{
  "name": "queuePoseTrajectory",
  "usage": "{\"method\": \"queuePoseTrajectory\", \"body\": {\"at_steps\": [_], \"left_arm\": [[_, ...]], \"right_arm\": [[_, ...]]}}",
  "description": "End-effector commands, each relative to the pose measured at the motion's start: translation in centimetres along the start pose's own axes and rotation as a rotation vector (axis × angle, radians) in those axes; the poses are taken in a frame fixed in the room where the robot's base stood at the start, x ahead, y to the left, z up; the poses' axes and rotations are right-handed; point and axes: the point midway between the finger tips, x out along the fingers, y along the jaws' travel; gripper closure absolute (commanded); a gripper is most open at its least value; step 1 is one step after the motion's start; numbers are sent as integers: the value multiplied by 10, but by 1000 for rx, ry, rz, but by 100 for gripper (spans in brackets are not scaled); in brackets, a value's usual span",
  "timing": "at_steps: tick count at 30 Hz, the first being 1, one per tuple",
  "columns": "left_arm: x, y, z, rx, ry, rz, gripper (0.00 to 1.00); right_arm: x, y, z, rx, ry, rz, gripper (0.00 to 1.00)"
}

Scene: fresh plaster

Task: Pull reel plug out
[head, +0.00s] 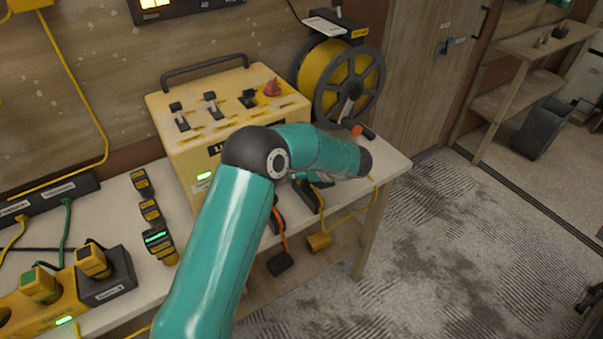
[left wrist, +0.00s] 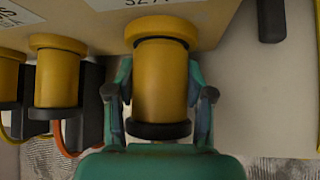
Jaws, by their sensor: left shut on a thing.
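My left gripper (left wrist: 161,88) is shut on a yellow plug (left wrist: 160,75) with a black collar, one teal finger on each side. The plug stands at the face of the yellow power box (head: 228,118); its wide yellow flange is against or very close to that face. In the head view my own left arm hides the plug and most of the gripper. The cable reel (head: 340,80), wound with yellow cable, stands behind the box at the right. My right gripper is not in view.
Two more yellow plugs sit at the left in the wrist view, the nearer one (left wrist: 57,75) close to my left finger. Several small yellow devices and a yellow socket block (head: 40,307) are on the bench (head: 110,215). Cables hang at the bench's front edge; the floor (head: 450,250) at right is clear.

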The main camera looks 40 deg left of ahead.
Motion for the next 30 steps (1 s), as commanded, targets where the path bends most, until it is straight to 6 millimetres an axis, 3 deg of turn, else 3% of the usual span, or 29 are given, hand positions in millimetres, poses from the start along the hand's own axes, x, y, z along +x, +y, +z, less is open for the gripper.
{"method": "queuePoseTrajectory", "body": {"at_steps": [6,15,16,18,21,30], "left_arm": [[-26,-2,-28,3,2,-5,100],[-32,-2,-32,2,4,-4,100],[-32,-2,-32,2,4,-4,46],[-32,-2,-32,2,4,-5,34],[-31,-1,-32,2,3,-4,22],[-31,-1,-31,1,1,-2,22]], "right_arm": [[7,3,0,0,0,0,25],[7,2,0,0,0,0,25],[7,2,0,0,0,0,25],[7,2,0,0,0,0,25],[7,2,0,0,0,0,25],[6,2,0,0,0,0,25]]}}
